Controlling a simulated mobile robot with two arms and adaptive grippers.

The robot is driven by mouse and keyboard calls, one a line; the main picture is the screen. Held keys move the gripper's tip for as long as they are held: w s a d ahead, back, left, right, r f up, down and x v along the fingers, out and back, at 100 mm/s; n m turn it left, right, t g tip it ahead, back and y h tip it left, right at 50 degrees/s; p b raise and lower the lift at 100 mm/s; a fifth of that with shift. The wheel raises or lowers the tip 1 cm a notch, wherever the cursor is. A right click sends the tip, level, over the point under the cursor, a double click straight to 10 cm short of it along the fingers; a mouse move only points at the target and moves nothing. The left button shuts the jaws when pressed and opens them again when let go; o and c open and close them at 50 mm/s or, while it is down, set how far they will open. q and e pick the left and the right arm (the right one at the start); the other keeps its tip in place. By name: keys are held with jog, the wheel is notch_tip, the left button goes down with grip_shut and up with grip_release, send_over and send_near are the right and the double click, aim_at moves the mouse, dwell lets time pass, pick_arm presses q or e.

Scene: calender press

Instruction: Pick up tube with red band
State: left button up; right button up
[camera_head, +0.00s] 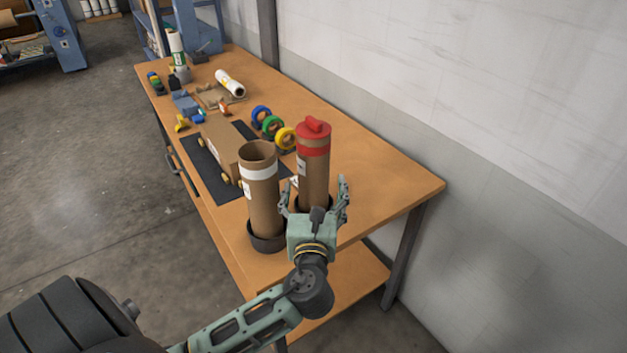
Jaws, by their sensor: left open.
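The tube with the red band (313,168) stands upright near the front end of the wooden table. It is brown cardboard with a red cap and a red band at the top. My left gripper (314,190) is open, with one finger on each side of this tube's lower part. I cannot tell whether the fingers touch it. The gripper's palm hides most of the tube's base. A second brown tube (262,205) with a white band and an open top stands upright just left of it in a dark round holder (267,238). My right gripper is not in view.
The wooden table (385,190) has free room to the right of the tubes. Behind the tubes are a cardboard box (222,145) on a dark mat (207,174), tape rolls (271,126) and a white roll (229,83). A grey wall (480,90) runs along the right.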

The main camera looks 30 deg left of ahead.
aim_at(314, 175)
pick_arm(q)
jog(key=p+x, duration=0.1)
jog(key=x, duration=0.3)
jog(key=shift+w+a, duration=0.2)
jog(key=shift+w, duration=0.1)
jog(key=shift+w+a, duration=0.2)
jog(key=p+x, duration=0.1)
jog(key=x, duration=0.3)
jog(key=shift+w+a+f+p, duration=0.1)
jog(key=shift+w+a+p, duration=0.15)
jog(key=shift+p, duration=0.1)
jog(key=shift+s+d, duration=0.1)
jog(key=shift+s, duration=0.05)
jog(key=c, duration=1.7)
jog(key=shift+c, duration=0.2)
